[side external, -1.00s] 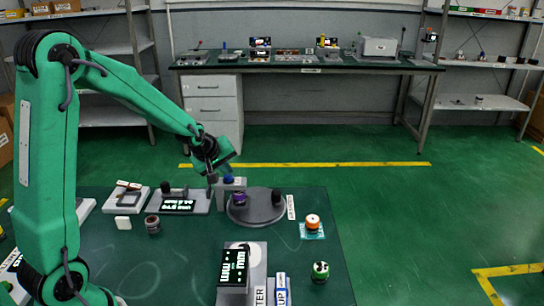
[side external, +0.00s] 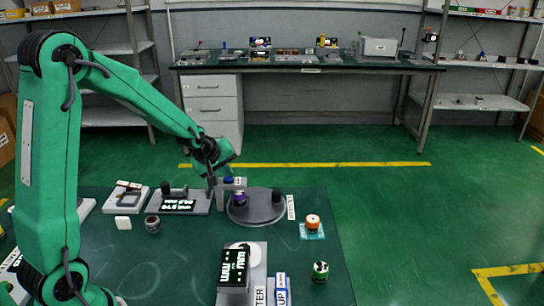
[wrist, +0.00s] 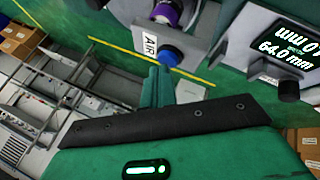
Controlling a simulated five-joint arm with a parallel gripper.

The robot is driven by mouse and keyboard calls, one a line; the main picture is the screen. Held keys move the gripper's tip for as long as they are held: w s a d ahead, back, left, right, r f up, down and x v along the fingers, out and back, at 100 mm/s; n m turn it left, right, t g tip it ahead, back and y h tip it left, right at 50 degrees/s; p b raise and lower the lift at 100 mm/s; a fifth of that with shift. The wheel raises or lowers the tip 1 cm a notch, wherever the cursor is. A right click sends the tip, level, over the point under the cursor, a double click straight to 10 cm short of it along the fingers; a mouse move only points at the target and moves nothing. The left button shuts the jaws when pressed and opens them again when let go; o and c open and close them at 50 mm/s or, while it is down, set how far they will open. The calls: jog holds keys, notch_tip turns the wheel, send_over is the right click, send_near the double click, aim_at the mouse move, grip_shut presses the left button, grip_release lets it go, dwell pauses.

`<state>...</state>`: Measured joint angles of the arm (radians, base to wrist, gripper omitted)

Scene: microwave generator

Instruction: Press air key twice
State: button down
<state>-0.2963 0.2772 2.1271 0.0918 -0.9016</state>
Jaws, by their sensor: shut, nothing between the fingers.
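The air key is a blue round button (wrist: 168,56) on a grey block, beside a white label reading AIR (wrist: 149,45). In the side external view the blue button (side external: 228,180) sits on top of the grey fixture. My gripper (wrist: 161,72) is shut and empty, its tips close to the button in the wrist view. In the side external view my gripper (side external: 211,182) is just left of the button. I cannot tell whether the tips touch it.
A round grey base (side external: 265,212) with a purple part (side external: 240,199) is beside the key. A display unit (wrist: 285,50) shows 64.0 mm.

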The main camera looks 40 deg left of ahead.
jog(key=shift+r, duration=1)
jog(key=shift+r, duration=2.5)
dwell(0.9)
notch_tip(320, 180, up, 4)
jog(key=shift+d+f, duration=0.15)
jog(key=shift+f, duration=0.1)
dwell(0.5)
send_over(227, 179)
jog(key=shift+f, duration=4.25)
